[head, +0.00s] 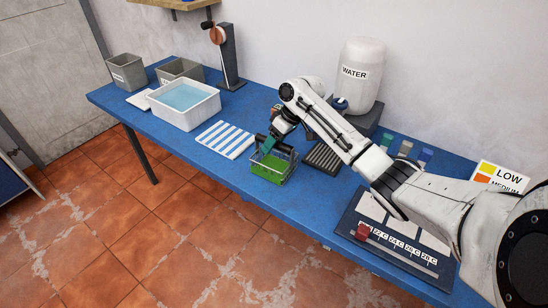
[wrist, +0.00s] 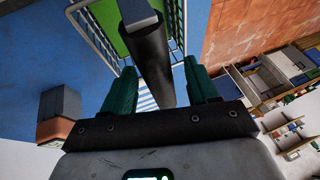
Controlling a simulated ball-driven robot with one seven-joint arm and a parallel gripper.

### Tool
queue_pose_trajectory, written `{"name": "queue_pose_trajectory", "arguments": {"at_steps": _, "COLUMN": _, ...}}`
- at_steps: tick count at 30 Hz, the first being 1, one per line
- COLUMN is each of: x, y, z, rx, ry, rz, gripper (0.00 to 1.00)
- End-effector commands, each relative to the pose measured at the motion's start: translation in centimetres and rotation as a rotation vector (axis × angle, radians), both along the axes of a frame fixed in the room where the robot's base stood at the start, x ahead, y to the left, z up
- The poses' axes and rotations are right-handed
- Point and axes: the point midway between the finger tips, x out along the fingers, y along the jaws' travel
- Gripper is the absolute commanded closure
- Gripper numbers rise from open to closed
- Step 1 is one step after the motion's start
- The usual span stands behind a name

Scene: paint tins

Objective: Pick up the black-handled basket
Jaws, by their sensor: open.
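The wire basket (head: 284,178) stands on the blue table near its front edge, with a green floor or content inside. Its black handle (head: 284,148) rises at the top, partly behind my gripper. In the wrist view the basket (wrist: 182,28) fills the top middle, and the thick black handle (wrist: 146,50) runs down between my teal fingers. My gripper (wrist: 162,80) is open, with one finger on each side of the handle and visible gaps between. In the head view my gripper (head: 272,146) is at the handle; contact cannot be told.
A striped mat (head: 225,139) lies left of the basket, and a white water tub (head: 184,104) beyond it. A dark ribbed tray (head: 323,158) is close on the right. The white WATER container (head: 360,78) stands behind. A temperature panel (head: 395,240) lies at front right.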

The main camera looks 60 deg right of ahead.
Motion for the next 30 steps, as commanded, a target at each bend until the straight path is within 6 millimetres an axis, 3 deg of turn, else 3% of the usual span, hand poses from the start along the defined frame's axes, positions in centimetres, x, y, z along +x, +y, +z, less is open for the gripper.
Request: {"name": "queue_pose_trajectory", "arguments": {"at_steps": 30, "x": 0.11, "y": 0.06, "z": -0.73, "rx": 0.000, "ry": 0.000, "rz": 0.000, "gripper": 0.41}}
